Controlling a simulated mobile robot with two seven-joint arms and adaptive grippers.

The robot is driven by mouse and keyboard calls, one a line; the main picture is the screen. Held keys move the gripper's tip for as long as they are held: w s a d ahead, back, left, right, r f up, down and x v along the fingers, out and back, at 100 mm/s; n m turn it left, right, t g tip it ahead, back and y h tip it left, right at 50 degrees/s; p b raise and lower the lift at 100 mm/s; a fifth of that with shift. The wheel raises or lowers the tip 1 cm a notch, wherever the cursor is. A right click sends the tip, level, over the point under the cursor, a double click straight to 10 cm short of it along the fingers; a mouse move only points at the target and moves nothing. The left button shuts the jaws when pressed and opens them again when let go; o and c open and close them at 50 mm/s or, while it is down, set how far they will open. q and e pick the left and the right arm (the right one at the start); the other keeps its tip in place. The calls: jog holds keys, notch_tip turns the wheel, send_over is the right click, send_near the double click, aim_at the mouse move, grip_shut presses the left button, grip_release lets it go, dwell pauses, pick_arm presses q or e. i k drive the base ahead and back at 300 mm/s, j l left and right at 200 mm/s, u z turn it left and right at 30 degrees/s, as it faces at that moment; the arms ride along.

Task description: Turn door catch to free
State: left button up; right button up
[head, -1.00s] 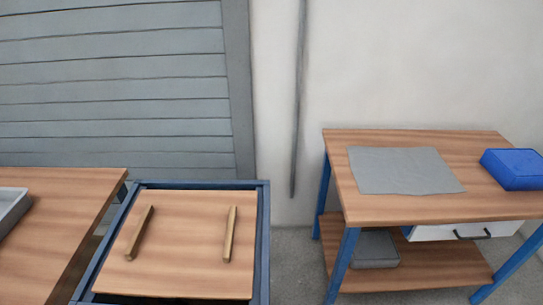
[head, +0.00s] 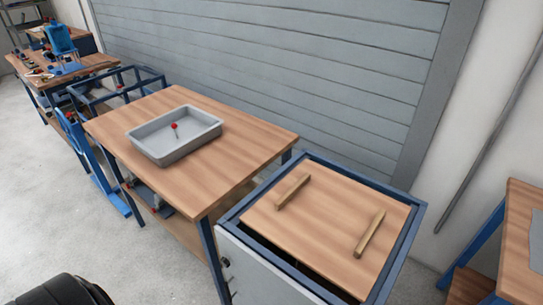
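A framed stand with a wooden top (head: 330,225) is at the lower right of the head view. A light grey panel (head: 262,275), which looks like its door, shows on its front side. A small dark fitting (head: 225,262) sits at the panel's left edge and may be the catch; it is too small to tell how it is turned. The lower part of the panel is cut off by the picture edge. Neither of my grippers is in view.
Two wooden bars (head: 369,233) lie on the stand's top. A table (head: 245,150) to the left bears a grey tray (head: 175,148) with a red-topped item in it. More benches stand far left. The floor (head: 60,200) at left is clear. Another table (head: 520,255) is at right.

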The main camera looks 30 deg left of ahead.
aim_at(225, 262)
jog(key=k+u, duration=0.25)
jog(key=u, duration=0.15)
jog(key=k+j+u, duration=0.1)
jog(key=k+u, duration=0.15)
jog(key=u, duration=0.15)
